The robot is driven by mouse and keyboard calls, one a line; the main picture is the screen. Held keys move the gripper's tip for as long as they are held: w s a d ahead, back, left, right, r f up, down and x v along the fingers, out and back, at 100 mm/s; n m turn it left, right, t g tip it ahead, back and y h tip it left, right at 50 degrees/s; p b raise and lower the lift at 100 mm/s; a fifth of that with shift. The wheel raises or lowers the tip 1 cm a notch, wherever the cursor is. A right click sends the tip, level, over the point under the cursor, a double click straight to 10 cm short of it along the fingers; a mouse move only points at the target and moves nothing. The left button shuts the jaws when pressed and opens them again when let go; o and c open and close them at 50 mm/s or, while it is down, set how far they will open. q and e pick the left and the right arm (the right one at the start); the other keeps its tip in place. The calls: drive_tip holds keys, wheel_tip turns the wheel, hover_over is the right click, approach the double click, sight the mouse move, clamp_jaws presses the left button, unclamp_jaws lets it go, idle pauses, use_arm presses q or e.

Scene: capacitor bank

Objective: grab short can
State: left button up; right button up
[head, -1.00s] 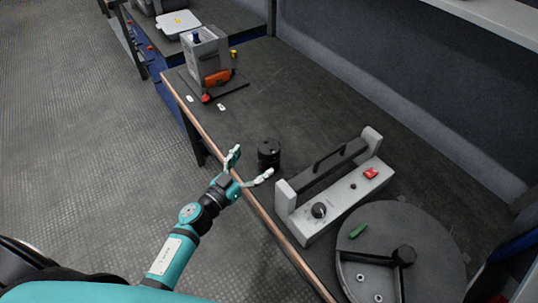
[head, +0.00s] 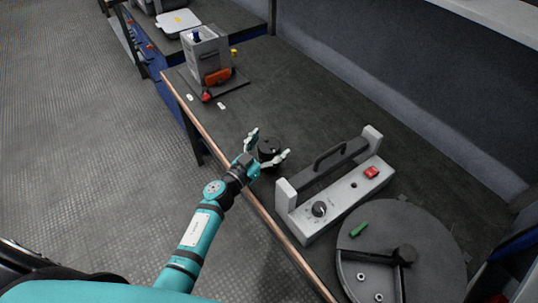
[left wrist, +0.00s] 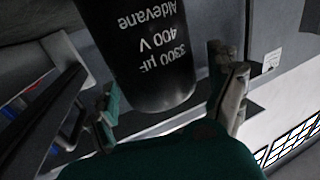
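The short can (head: 268,147) is a small black cylinder standing on the dark workbench near its front edge. In the left wrist view the can (left wrist: 140,50) is large and black, with upside-down white print reading 3300 µF, 400 V, Aldevane. My left gripper (head: 268,148) is open, with one finger on either side of the can. In the left wrist view the fingers (left wrist: 170,95) flank the can, with a visible gap on each side. My right gripper is not in view.
A grey device with a black handle and red switch (head: 371,172) stands just right of the can. A round grey tray (head: 430,235) holds a green piece (head: 359,229) and nuts. A grey box unit (head: 205,55) stands at the far left. Bench space behind the can is clear.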

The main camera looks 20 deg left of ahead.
use_arm(q)
drive_tip(key=c, duration=1.6)
drive_tip(key=shift+r, duration=0.1)
drive_tip(key=shift+w+r, duration=0.1)
